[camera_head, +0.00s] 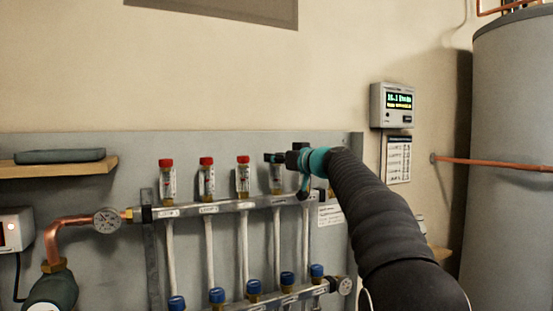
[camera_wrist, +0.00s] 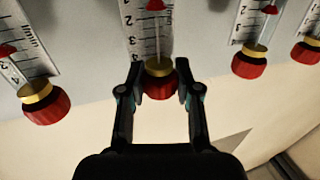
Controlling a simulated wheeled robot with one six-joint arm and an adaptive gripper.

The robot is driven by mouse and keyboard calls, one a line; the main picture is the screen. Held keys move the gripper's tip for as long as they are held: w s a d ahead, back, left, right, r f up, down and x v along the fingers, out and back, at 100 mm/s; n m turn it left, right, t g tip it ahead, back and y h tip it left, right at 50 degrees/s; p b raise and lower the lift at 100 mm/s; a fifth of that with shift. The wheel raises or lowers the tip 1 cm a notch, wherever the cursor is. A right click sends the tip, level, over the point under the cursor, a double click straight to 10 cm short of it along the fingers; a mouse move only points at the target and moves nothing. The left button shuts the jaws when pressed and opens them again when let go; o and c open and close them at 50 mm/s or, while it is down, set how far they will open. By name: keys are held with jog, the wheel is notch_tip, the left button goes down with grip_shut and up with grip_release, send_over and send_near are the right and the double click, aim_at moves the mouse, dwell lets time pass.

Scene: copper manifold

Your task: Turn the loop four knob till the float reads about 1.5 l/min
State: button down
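The loop four flow meter (camera_head: 277,179) is fourth from the left on the upper manifold bar; my gripper hides its top in the head view. My gripper (camera_head: 272,158) reaches it from the right. In the wrist view, which looks upside down, the red knob (camera_wrist: 160,83) with its gold collar (camera_wrist: 159,67) sits between the two fingers of my gripper (camera_wrist: 160,72). The fingers are close along both sides of the knob; I cannot tell whether they touch it. The red float (camera_wrist: 155,5) shows at the top edge, beyond the 2 mark; its exact reading is unclear.
Neighbouring red knobs (camera_wrist: 249,63) and (camera_wrist: 47,102) stand close on both sides. Blue caps (camera_head: 254,286) line the lower bar. A wall display (camera_head: 399,99) is lit, its digits too small to read surely. A grey tank (camera_head: 512,80) stands at right.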

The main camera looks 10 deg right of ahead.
jog(key=shift+d+f+n+g+y+b, duration=0.1)
jog(key=shift+n+g+y+b, duration=0.25)
jog(key=shift+y+b, duration=0.2)
jog(key=shift+n+g+y, duration=0.35)
jog(key=shift+n+y, duration=0.1)
jog(key=c, duration=0.8)
grip_release()
jog(key=v, duration=1.2)
